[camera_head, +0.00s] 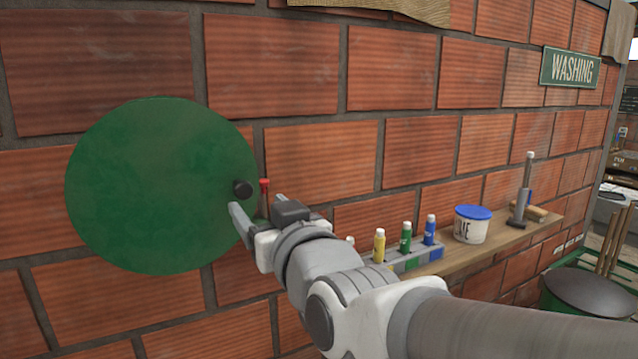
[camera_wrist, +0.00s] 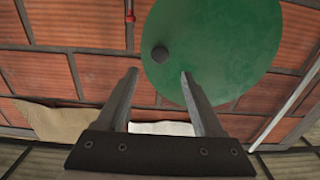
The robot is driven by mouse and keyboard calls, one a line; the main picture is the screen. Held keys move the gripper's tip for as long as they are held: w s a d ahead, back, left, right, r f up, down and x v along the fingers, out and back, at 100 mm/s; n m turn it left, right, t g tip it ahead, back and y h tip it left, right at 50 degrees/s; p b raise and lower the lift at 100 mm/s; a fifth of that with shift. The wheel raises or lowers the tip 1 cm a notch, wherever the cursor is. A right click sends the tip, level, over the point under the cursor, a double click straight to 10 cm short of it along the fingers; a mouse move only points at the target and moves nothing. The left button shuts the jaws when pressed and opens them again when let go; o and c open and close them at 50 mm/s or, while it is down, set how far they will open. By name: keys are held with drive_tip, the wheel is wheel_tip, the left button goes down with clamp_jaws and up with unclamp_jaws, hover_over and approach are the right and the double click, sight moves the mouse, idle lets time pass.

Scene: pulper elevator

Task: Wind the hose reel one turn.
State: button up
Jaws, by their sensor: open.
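The hose reel shows as a flat green disc (camera_head: 150,190) against the brick wall, at the left in the head view. A short dark knob (camera_head: 242,188) sticks out near its right edge. My gripper (camera_head: 256,210) is open and empty, close to the knob at the disc's right side. In the wrist view the disc (camera_wrist: 225,45) fills the upper right. There the knob (camera_wrist: 160,54) appears between and just beyond the two fingertips (camera_wrist: 158,74). I cannot tell whether a finger touches the disc. No hose is visible.
A red-topped rod (camera_head: 264,186) stands right beside the knob and my gripper. A wooden shelf (camera_head: 470,255) to the right carries small bottles (camera_head: 405,238), a white tub with a blue lid (camera_head: 471,225) and a grey tool (camera_head: 522,200). The wall left of the disc is bare.

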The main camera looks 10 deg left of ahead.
sight(244, 190)
drive_tip(key=p+x, duration=0.1)
drive_tip(key=x, duration=0.9)
clamp_jaws()
idle(1.4)
